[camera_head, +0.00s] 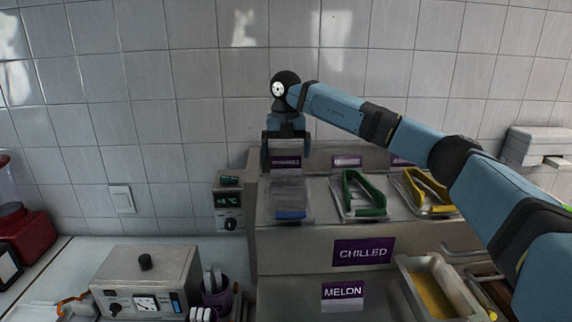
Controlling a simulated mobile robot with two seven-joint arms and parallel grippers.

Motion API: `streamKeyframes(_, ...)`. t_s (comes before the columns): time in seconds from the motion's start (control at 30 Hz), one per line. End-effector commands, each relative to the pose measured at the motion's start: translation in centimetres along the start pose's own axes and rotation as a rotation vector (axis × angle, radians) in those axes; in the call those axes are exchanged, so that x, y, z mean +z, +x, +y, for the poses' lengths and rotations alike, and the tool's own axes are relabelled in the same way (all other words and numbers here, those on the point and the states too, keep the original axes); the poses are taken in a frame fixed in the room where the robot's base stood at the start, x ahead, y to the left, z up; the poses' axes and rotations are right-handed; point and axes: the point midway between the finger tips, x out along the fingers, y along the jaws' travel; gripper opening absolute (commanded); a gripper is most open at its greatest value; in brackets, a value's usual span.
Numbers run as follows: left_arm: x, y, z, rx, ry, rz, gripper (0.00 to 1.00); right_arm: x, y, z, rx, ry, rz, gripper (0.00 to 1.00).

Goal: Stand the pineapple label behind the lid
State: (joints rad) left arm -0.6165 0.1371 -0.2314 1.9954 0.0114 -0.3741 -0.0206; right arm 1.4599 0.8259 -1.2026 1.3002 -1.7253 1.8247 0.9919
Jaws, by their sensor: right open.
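A small purple label (286,164) stands upright at the back of the counter, behind the leftmost clear lid (287,187). Its lettering is too small to read surely, so I cannot confirm it is the pineapple label. The lid has a blue handle (290,214) along its front edge. My right gripper (286,152) points down just above the label, with its fingers open and spread to either side. I cannot tell whether it touches the label. My left gripper is not in view.
Lids with green tongs (378,209) and yellow tongs (410,188) sit to the right, with another purple label (347,160) behind. A tiled wall (190,110) closes off the back. Below are a CHILLED sign (363,252), a MELON sign (342,294) and a tray (410,275).

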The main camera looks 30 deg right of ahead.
Motion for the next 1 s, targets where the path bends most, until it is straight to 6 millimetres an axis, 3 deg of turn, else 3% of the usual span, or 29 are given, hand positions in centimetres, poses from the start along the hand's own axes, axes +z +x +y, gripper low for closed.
streamKeyframes(0.2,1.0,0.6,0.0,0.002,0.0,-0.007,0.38,0.0,-4.9,0.1,0.003,0.0,-0.001,1.0)
streamKeyframes(0.4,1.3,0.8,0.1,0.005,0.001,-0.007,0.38,0.1,-7.8,0.0,0.001,0.001,0.0,1.0)
streamKeyframes(0.6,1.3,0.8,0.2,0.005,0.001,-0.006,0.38,0.0,-8.8,0.1,0.0,-0.001,0.001,1.0)
streamKeyframes(1.0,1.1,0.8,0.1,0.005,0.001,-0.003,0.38,0.0,-8.8,0.0,0.0,-0.001,0.001,1.0)
